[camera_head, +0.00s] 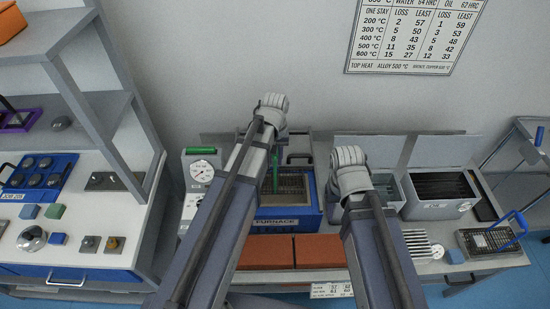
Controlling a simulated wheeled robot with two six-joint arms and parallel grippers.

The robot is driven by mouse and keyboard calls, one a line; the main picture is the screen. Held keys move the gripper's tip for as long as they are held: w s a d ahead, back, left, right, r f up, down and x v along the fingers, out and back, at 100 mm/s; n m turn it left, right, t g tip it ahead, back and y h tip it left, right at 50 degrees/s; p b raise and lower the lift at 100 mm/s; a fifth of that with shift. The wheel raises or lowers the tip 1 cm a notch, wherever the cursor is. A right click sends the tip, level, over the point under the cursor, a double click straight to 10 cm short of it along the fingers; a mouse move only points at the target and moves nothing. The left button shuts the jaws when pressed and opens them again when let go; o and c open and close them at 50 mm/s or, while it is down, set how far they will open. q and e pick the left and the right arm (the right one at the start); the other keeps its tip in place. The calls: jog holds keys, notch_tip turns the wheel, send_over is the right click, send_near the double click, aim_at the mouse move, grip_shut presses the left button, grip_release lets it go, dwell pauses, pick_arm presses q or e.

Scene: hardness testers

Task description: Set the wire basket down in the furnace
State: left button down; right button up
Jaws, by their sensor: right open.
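A wire basket (291,181) with a dark mesh and an upright green handle (275,174) sits inside the open top of the blue furnace (308,212). My left arm partly covers its left side. A second wire basket (484,241) with a blue handle stands on the bench at the far right.
A white gauge unit (202,172) stands left of the furnace. Two open-lidded tanks are to its right, one a dark-filled tank (443,189). Orange bricks (318,251) lie in front of the furnace. A workbench with shelves (75,115) fills the left. A heat chart (413,35) hangs on the wall.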

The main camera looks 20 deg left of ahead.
pick_arm(q)
notch_tip(320, 180, down, 10)
jog(key=b, duration=0.9)
pick_arm(e)
notch_tip(320, 180, down, 10)
pick_arm(q)
jog(key=shift+f+b, duration=0.45)
pick_arm(e)
jog(key=shift+f, duration=0.45)
pick_arm(q)
jog(key=c, duration=0.6)
grip_release()
jog(key=shift+r, duration=0.15)
pick_arm(e)
jog(key=shift+r, duration=0.15)
pick_arm(q)
notch_tip(320, 180, up, 8)
jog(key=p, duration=0.8)
pick_arm(e)
notch_tip(320, 180, up, 8)
pick_arm(q)
jog(key=shift+s+f, duration=0.15)
jog(key=shift+f, duration=0.1)
pick_arm(e)
jog(key=shift+s+f, duration=0.15)
jog(key=shift+f, duration=0.1)
